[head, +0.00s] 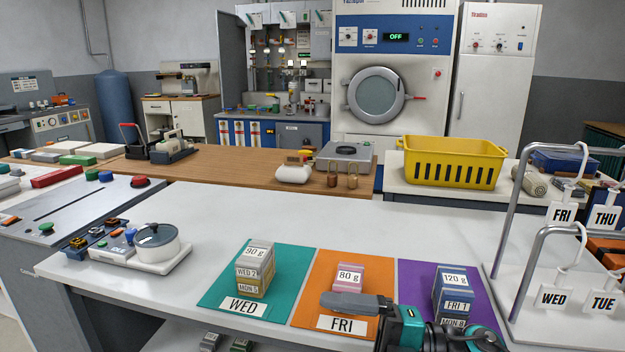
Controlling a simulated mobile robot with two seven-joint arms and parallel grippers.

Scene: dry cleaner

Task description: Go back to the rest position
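My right gripper (355,303) is low over the front of the orange mat, with its grey fingers pointing left. Its teal and black wrist lies to the right, in front of the purple mat. The fingers overlap each other from this side, so I cannot tell whether they are open or shut. The gripper covers part of the orange mat (325,270) and the lower part of a pink box marked 80 g (350,277). I see no object clearly held. My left gripper is not in view.
Stacked boxes stand on the teal mat (218,287) and purple mat (412,272). A scale with a lidded pot (158,243) sits left. A metal rack with day tags (553,296) stands right. The white table (300,215) is clear behind the mats.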

